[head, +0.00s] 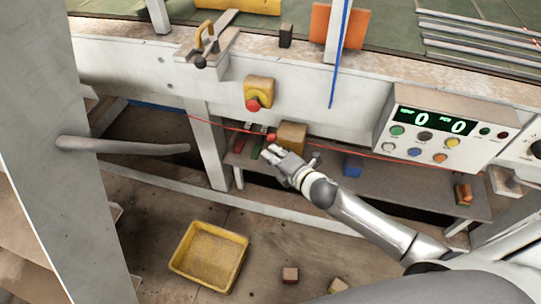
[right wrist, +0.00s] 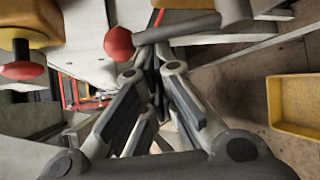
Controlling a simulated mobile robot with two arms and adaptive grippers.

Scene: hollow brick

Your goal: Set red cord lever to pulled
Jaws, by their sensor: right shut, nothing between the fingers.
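A thin red cord (head: 350,152) runs along the front of the bench below the control panel. A red ball knob (head: 271,137) shows beside the cord, just above my right gripper (head: 271,154). In the right wrist view, the red knob (right wrist: 119,43) sits at the end of a grey rod (right wrist: 180,28), just beyond the fingertips. My right gripper (right wrist: 153,75) is shut and empty, close to the knob and rod. I cannot tell whether it touches them. The lever's base is partly hidden. My left gripper is not in view.
A yellow box with a red button (head: 257,92) is mounted above left of the knob. A control panel (head: 440,130) with several buttons is on the right. A lower shelf (head: 400,185) holds blocks.

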